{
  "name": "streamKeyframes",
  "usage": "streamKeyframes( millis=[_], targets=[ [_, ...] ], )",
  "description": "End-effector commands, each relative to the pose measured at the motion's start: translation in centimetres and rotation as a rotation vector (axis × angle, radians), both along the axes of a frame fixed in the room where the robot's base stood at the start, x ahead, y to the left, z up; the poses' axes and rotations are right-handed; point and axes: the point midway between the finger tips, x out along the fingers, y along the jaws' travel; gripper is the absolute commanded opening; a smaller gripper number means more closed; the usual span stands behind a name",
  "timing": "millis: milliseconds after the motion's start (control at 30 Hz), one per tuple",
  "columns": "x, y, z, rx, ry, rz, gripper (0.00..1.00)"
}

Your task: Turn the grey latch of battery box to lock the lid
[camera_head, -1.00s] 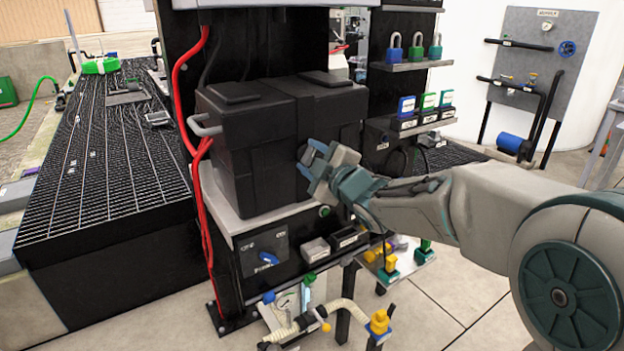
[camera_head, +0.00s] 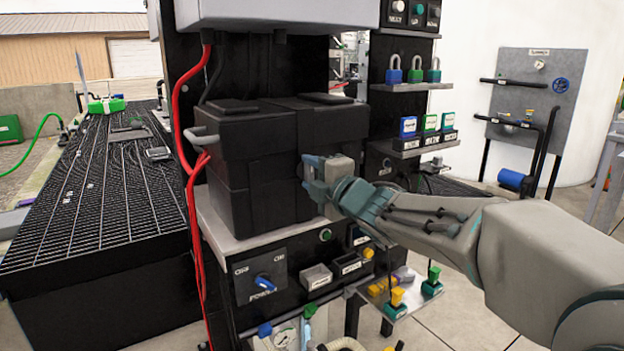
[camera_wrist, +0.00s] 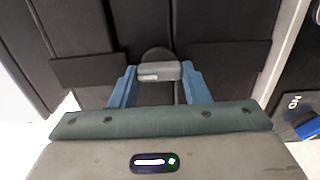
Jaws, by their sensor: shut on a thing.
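The black battery box (camera_head: 243,190) stands on a grey shelf, its lid (camera_head: 260,128) down on top. My gripper (camera_head: 311,172) is at the right part of the box's front face. In the wrist view, the grey latch (camera_wrist: 158,71) lies crosswise between the two blue fingertips of my gripper (camera_wrist: 158,84), which are shut on it. A round dark pivot shows just behind the latch. In the head view my gripper hides the latch.
A grey side handle (camera_head: 201,136) and red cables (camera_head: 190,170) are at the box's left. Below is a panel with a blue rotary switch (camera_head: 264,283). Shelves with padlocks (camera_head: 414,70) and small labelled blocks (camera_head: 428,124) stand right of the box, near my arm.

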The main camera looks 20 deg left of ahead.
Motion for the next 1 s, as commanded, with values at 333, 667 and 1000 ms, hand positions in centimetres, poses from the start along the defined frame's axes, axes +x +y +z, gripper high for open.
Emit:
streamKeyframes(
  millis=[333, 667, 1000],
  targets=[
    [0.0, 0.0, 0.0, -0.005, -0.006, 0.001, 0.19],
    [0.0, 0.0, 0.0, -0.004, -0.005, 0.0, 0.64],
    [-1.9, -2.4, 0.3, -0.004, -0.007, -0.002, 0.64]
  ],
)
